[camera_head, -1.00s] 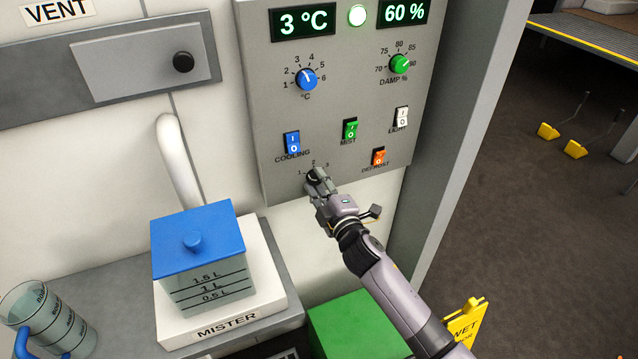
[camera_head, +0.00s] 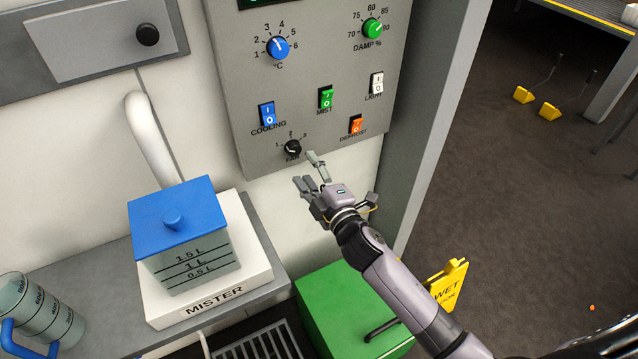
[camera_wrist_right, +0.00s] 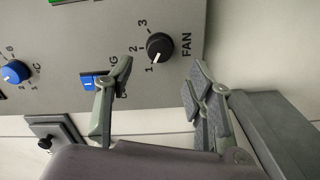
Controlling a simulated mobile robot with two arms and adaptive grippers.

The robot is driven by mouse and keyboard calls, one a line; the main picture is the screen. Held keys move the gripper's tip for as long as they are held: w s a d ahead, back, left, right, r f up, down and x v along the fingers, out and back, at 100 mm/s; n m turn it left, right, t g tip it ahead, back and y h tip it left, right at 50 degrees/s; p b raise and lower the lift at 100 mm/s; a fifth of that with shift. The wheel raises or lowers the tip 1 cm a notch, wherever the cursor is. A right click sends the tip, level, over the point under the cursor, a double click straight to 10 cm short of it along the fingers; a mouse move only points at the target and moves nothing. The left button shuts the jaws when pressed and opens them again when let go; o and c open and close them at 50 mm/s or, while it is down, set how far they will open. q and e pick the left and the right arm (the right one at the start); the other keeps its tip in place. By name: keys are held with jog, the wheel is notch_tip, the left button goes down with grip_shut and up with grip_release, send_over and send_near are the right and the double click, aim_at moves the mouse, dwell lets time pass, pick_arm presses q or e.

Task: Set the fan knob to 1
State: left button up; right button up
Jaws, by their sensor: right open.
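The fan knob (camera_head: 292,149) is small, round and black, at the bottom of the grey control panel (camera_head: 232,100), with a scale of 1, 2 and 3. In the right wrist view the knob (camera_wrist_right: 160,46) shows its white pointer line directed at the 1. My right gripper (camera_head: 308,172) is open and empty, just below and right of the knob, apart from it. In the right wrist view its spread fingers (camera_wrist_right: 158,76) lie either side of the knob's line, short of it. My left gripper is not in view.
Above the knob are the blue cooling switch (camera_head: 267,114), green mist switch (camera_head: 326,97), white light switch (camera_head: 376,83) and orange defrost switch (camera_head: 356,125). The blue-lidded mister (camera_head: 186,240) stands left. A green box (camera_head: 345,300) is below my right arm.

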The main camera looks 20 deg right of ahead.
jog(key=s, duration=0.2)
jog(key=s+d, duration=0.1)
jog(key=s, duration=0.2)
jog(key=shift+s, duration=0.2)
